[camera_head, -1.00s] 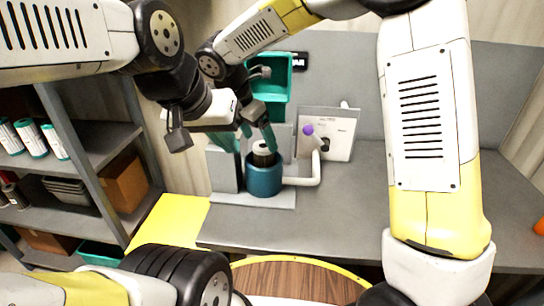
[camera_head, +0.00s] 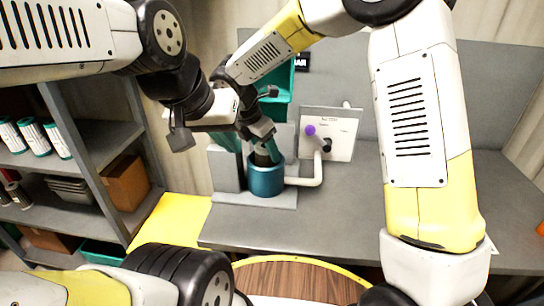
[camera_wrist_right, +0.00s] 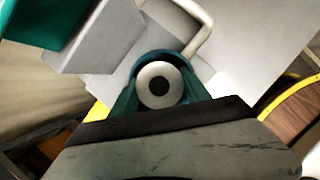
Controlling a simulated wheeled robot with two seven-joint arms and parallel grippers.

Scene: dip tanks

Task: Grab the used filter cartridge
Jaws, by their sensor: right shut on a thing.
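The used filter cartridge (camera_wrist_right: 158,85) shows from above in the right wrist view as a pale round cap with a dark centre hole. It sits in the round blue-teal tank (camera_head: 265,182) on the bench. My right gripper (camera_head: 268,157) reaches down into the tank mouth. Its teal fingers lie on both sides of the cartridge in the right wrist view (camera_wrist_right: 158,92), shut on it. In the head view the fingers mostly hide the cartridge. My left gripper (camera_head: 205,130) hangs left of the tank, apart from it; its finger opening is unclear.
A white pipe (camera_head: 318,170) joins the tank's right side. A pale panel (camera_head: 330,135) with a purple knob (camera_head: 310,130) stands behind. A teal bin (camera_head: 284,85) is above.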

